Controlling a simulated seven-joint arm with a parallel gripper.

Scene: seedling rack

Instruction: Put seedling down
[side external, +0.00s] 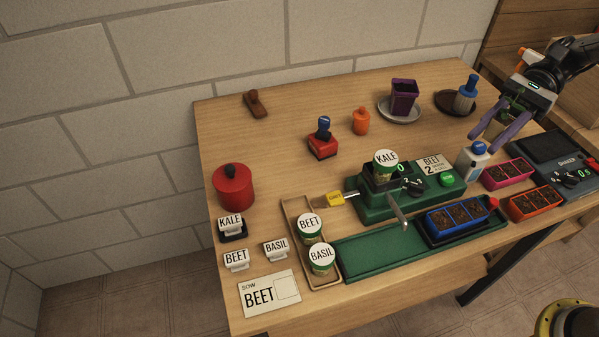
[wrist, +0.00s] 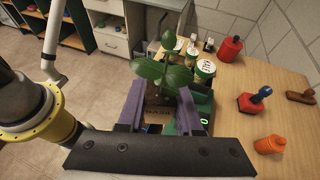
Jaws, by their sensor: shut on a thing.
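In the wrist view a seedling with broad green leaves (wrist: 165,73) stands between the two purple fingers of my gripper (wrist: 161,92), which is shut on it. In the side view my gripper (side external: 486,140) is above the table's right part, near a white bottle with a blue cap (side external: 473,160); the seedling is hard to make out there. A purple pot (side external: 403,96) stands on a grey saucer (side external: 399,117) at the back.
Soil-filled trays in blue (side external: 457,214), pink (side external: 508,173) and orange (side external: 537,203) stand near the front right. A green seeder (side external: 370,208) with a KALE jar is mid-table. Red and orange items stand behind it. The back-middle table surface is mostly free.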

